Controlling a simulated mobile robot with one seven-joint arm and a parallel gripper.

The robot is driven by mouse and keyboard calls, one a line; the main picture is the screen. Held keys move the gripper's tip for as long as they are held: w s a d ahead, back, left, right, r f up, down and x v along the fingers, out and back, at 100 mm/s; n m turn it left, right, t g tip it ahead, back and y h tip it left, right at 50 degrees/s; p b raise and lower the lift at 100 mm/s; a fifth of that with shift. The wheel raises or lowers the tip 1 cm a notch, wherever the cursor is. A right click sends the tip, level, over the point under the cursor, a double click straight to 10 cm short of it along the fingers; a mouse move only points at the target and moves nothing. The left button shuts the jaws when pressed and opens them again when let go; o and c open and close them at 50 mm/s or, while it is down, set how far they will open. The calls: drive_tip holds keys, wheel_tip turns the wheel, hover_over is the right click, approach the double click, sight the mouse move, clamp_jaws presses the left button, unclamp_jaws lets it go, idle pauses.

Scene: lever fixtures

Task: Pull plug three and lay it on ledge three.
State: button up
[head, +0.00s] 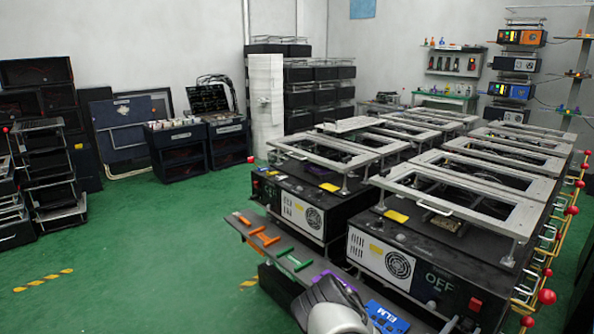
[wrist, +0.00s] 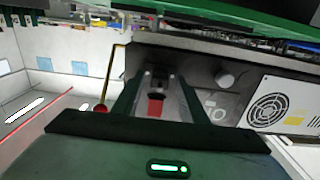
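No plug or ledge numbered three can be picked out; no such number is readable in either view. A long dark board (head: 262,247) at the front in the head view carries coloured T-shaped pieces: orange (head: 264,239), green (head: 292,260) and a blue one marked ELM (head: 386,315). My gripper (wrist: 160,82) shows two fingers apart in the wrist view. They point at a dark front panel, with a red block-like part (wrist: 155,107) seen between them; I cannot tell whether they touch it. In the head view my arm's end covers part of the board, and the fingertips are hidden.
Black machine boxes under metal frames (head: 455,200) fill the right side. The nearest has a red switch (head: 475,304) and a fan grille (head: 398,264). Yellow levers with red balls (head: 546,296) stick out at its right. Green floor (head: 130,250) is clear at left.

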sight(464, 328)
drive_tip(key=shift+w+d, duration=0.35)
drive_tip(key=shift+d, duration=0.05)
drive_tip(key=shift+c, duration=0.3)
idle(1.0)
clamp_jaws()
drive_tip(key=shift+s+a, duration=0.1)
drive_tip(key=shift+a, duration=0.05)
drive_tip(key=shift+p+v, duration=1.1)
drive_tip(key=shift+v, duration=1.75)
